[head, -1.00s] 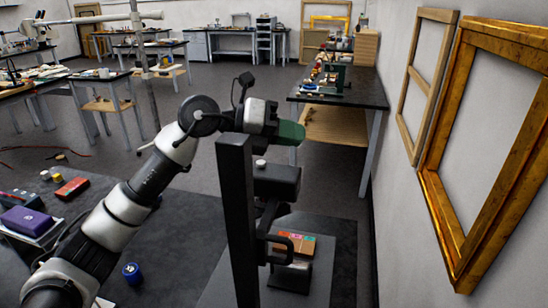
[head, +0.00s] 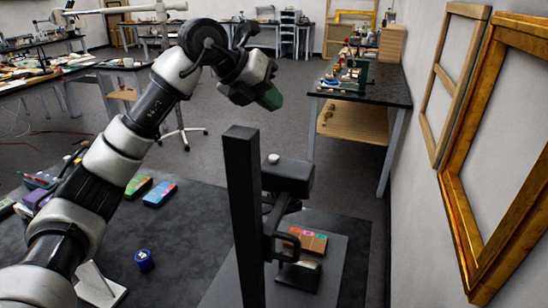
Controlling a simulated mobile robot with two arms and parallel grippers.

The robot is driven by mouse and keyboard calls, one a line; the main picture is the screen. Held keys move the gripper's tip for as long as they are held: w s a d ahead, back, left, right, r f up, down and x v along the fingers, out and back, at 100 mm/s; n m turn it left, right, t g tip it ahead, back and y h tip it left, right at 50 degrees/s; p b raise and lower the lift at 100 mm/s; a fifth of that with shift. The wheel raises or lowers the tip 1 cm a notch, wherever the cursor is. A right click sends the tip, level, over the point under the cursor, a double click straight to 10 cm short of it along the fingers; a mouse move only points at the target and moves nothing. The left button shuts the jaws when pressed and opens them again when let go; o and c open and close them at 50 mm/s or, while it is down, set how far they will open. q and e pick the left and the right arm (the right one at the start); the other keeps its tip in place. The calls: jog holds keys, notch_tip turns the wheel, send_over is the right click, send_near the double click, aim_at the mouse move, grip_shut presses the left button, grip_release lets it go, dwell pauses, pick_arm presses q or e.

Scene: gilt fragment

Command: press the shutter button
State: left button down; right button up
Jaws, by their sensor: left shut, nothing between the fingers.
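A black camera (head: 291,178) is mounted on a copy stand with a tall black column (head: 244,215). A small pale round button (head: 273,158), which looks like the shutter button, sits on its top near the column. My left gripper (head: 269,97) has a green tip and is above and slightly left of the button in the picture, apart from it. It is shut and empty. My right gripper is out of view.
A blue jar (head: 144,260), a green box (head: 138,187) and a blue box (head: 160,193) are on the dark bench at left. A gilt frame (head: 460,215) hangs on the right wall. The column stands close to the camera's left side.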

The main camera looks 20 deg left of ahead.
aim_at(271, 156)
pick_arm(q)
notch_tip(271, 156, down, 8)
jog(key=b, duration=0.5)
jog(key=shift+r+b, duration=0.15)
jog(key=shift+b, duration=0.25)
jog(key=shift+f, duration=0.35)
dwell(0.4)
dwell(0.7)
jog(key=shift+f+b, duration=0.4)
jog(key=shift+f+b, duration=0.3)
jog(key=shift+f, duration=0.1)
dwell(0.5)
jog(key=shift+r, duration=0.15)
jog(key=shift+r+p, duration=0.65)
jog(key=shift+p, duration=0.05)
